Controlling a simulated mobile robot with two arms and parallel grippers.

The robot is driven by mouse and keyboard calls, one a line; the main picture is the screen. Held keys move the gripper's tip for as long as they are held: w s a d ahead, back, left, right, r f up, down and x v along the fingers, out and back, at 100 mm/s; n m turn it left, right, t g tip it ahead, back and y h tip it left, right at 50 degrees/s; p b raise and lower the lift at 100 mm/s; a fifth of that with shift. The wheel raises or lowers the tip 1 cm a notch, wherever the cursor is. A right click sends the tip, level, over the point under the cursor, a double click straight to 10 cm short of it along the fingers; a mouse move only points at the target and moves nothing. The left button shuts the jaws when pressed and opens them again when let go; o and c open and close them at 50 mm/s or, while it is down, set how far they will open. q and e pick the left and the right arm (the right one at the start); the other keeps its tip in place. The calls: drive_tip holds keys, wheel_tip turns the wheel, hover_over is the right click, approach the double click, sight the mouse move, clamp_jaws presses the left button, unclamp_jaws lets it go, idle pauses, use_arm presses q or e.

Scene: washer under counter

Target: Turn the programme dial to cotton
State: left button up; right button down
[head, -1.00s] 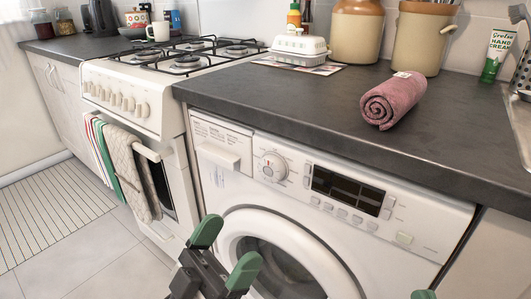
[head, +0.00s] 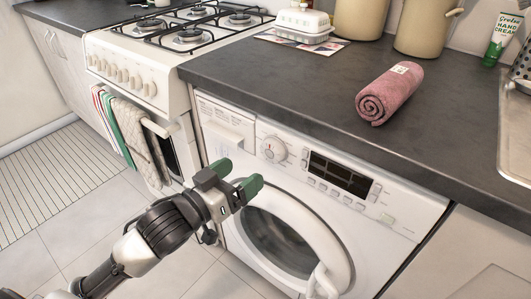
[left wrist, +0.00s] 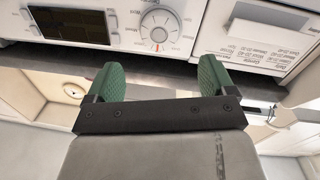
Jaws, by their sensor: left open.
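The programme dial (head: 274,149) is a round white knob with a small red mark, on the washer's (head: 390,222) control panel between the detergent drawer (head: 224,135) and the dark display (head: 341,174). My left gripper (head: 236,178) is open and empty, in front of the washer, below and left of the dial in the head view. In the left wrist view the dial (left wrist: 160,25) appears beyond the gap between the green fingertips (left wrist: 161,78), apart from them. My right gripper is not in view.
The round washer door (head: 285,240) is below the panel. The dark countertop (head: 260,80) overhangs above, with a rolled pink towel (head: 388,95) on it. The white cooker (head: 140,70) with towels on its handle stands to the left. Tiled floor is clear at lower left.

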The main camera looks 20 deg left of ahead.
sight(269, 152)
use_arm(q)
drive_tip(key=x, duration=0.7)
drive_tip(key=shift+b, duration=0.35)
drive_tip(key=shift+w+d, duration=0.3)
drive_tip(key=shift+w, duration=0.2)
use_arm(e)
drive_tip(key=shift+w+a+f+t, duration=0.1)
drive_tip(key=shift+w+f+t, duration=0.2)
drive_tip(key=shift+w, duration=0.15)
